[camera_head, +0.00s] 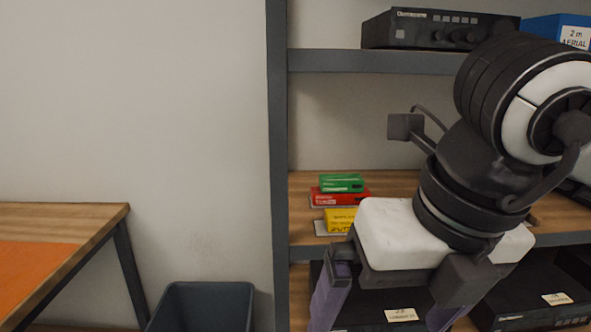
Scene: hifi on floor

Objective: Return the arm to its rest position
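My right gripper (383,312) hangs in front of the shelf unit at the lower right, its arm coming in from the right. Its two purple-padded fingers point down and stand wide apart, with nothing seen gripped between them. A black device with a white label (401,315) shows behind and between the fingers, on the lower shelf. My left gripper and arm are not in view.
The shelf unit's grey upright (278,150) stands left of my gripper. Green (342,182), red (335,197) and yellow (340,220) boxes lie on the middle shelf. A black hi-fi unit (408,30) sits above. A dark bin (205,290) and wooden table (90,222) are left.

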